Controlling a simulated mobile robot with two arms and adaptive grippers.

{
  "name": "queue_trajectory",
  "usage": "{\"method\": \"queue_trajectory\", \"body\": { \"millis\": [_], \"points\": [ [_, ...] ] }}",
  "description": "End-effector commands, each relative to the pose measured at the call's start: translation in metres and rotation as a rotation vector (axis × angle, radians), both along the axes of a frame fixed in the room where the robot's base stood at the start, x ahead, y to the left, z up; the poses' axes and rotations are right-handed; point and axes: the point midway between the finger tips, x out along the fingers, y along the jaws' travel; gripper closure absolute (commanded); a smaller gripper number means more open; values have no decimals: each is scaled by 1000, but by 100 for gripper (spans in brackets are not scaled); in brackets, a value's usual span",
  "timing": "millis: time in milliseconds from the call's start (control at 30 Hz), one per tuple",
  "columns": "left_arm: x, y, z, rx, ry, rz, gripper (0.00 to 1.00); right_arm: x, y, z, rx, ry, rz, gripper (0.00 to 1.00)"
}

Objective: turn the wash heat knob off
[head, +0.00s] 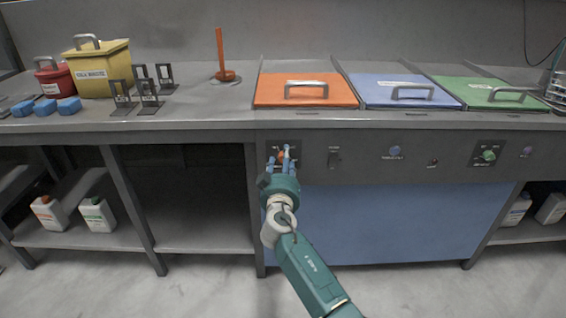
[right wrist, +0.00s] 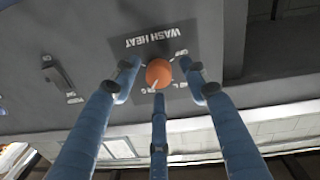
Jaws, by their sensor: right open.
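The wash heat knob (right wrist: 159,73) is a round orange knob on a dark plate labelled "WASH HEAT", which appears upside down in the right wrist view. It also shows in the head view (head: 281,157), partly behind my fingers, on the front panel below the orange lid. My right gripper (head: 287,153) is at the panel in front of it. In the right wrist view its blue fingers (right wrist: 158,80) are open and spread around the knob, left, right and below. I cannot tell whether they touch it. The knob's exact setting is not legible. My left gripper is not in view.
A dark switch (head: 334,158) sits right of the knob, with a blue knob (head: 394,151) and a green knob (head: 489,155) farther along. Orange (head: 304,90), blue (head: 404,91) and green (head: 487,94) lids lie above. The floor in front is clear.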

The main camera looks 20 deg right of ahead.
Motion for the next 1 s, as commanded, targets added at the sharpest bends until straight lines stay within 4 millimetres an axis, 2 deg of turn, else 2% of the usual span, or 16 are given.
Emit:
{"method": "queue_trajectory", "body": {
  "millis": [267,400,500,1000],
  "points": [
    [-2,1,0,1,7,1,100,1,-1,0,0,0,0,56],
    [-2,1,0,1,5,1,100,1,0,0,0,0,1,84],
    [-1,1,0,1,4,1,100,1,0,0,0,0,1,100],
    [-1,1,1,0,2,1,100,1,1,2,-9,0,3,100]
  ]
}}
